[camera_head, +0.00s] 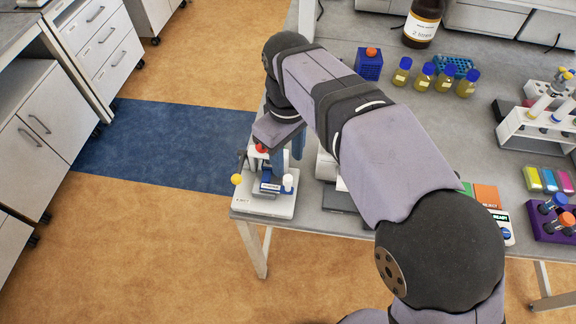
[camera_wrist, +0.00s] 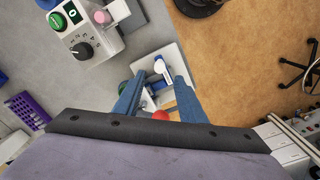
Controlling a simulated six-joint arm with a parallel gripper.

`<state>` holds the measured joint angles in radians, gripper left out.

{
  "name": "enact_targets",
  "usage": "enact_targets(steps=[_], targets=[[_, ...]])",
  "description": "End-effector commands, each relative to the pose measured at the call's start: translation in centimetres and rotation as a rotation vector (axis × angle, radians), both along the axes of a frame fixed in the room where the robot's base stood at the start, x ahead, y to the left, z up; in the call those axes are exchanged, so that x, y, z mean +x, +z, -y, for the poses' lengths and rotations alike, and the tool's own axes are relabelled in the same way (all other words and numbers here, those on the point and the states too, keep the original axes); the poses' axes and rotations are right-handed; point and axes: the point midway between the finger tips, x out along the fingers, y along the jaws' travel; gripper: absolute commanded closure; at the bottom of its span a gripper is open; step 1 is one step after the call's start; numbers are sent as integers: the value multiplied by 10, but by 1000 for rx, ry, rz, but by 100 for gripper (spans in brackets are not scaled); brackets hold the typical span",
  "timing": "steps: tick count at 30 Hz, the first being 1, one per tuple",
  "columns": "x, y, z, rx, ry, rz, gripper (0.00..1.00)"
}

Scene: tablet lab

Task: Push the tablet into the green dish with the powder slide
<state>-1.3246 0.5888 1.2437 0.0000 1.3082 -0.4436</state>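A small white-based press (camera_head: 262,204) with a word like "EJECT" on its base stands at the table's left front corner. It has a red knob (camera_head: 262,148), a yellow ball knob (camera_head: 236,179), a white peg (camera_head: 288,181) and a blue-and-white labelled part (camera_head: 270,187). My gripper (camera_wrist: 153,72) has its blue fingers apart over the press, whose white base (camera_wrist: 172,52) shows beyond the tips. The red knob also shows low between the fingers (camera_wrist: 161,114). I cannot make out the tablet, the green dish or the powder slide for certain; my fingers hide part of the press.
A control box with a green button (camera_wrist: 57,21) and black dial (camera_wrist: 82,50) stands beside the press. Vials (camera_head: 424,76), a brown bottle (camera_head: 421,22), a white tube rack (camera_head: 540,128) and a purple rack (camera_head: 552,219) stand farther right. The table edge is close to the press.

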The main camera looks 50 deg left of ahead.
Motion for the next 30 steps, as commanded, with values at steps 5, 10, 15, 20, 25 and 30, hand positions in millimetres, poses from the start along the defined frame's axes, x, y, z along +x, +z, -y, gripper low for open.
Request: enact_targets(steps=[5, 10, 15, 20, 25, 30], targets=[[0, -13, 1, -5, 0, -1, 63], [0, -34, 1, -5, 0, -1, 63], [0, -55, 1, -4, 0, -1, 63], [0, -67, 1, -2, 0, -1, 63], [0, -72, 1, -1, 0, -1, 63], [0, -72, 1, -1, 0, 0, 63]])
